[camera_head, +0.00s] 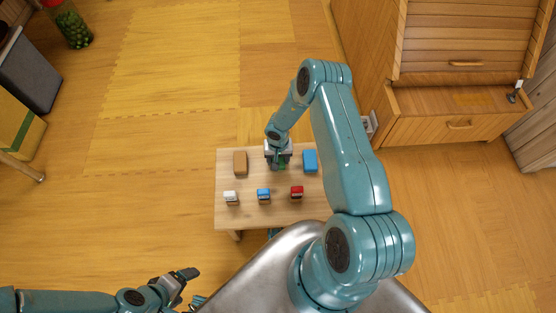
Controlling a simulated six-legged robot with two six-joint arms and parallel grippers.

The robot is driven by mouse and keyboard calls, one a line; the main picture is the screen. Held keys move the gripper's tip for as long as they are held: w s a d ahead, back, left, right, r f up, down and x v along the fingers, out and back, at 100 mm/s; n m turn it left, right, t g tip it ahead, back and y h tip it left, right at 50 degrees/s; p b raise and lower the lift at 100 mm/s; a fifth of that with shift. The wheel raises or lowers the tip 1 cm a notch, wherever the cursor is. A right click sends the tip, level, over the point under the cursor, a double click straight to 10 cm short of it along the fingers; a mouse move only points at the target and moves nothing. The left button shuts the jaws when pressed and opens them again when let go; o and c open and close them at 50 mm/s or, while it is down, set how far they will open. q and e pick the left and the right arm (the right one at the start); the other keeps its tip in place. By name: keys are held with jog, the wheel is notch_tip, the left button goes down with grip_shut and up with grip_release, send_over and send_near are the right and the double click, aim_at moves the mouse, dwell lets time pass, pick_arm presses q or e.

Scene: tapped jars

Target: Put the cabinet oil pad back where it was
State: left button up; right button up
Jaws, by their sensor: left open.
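A small table (222,217) stands ahead of me. In its back row are a brown block (240,168), a green thing (282,164) mostly hidden under my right gripper, and a blue block (310,161). In its front row stand three small brown-sided pieces with a white top (230,196), a blue top (263,193) and a red top (297,190). I cannot tell which is the cabinet oil pad. My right gripper (280,161) points down at the green thing; its fingers are hidden. My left gripper (192,286) is open and empty at the lower left, away from the table.
A wooden cabinet (362,55) at the upper right has a drawer (440,130) standing out, with a small dark fixture (515,93) at its right end. A jar of green things (74,30) and a grey box (30,70) are at the upper left. The floor between is clear.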

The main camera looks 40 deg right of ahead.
jog(key=shift+f, duration=0.4)
jog(key=o, duration=0.9)
jog(key=shift+o, duration=0.2)
jog(key=shift+r, duration=0.3)
notch_tip(320, 180, up, 12)
jog(key=p, duration=0.4)
jog(key=s+a+n, duration=0.1)
jog(key=s+a, duration=0.1)
jog(key=a, duration=0.2)
jog(key=s+a+n, duration=0.1)
jog(key=s+a, duration=0.1)
jog(key=a, duration=0.2)
jog(key=s+a+r+n+t, duration=0.1)
jog(key=s+a+n, duration=0.1)
jog(key=a, duration=0.3)
jog(key=s+a+r+n+y, duration=0.2)
jog(key=s+a+r+y, duration=0.1)
jog(key=s+a, duration=0.5)
jog(key=a+y, duration=0.1)
jog(key=a, duration=0.2)
jog(key=shift+a+r+g, duration=0.15)
jog(key=shift+r+g, duration=0.15)
jog(key=shift+r, duration=0.05)
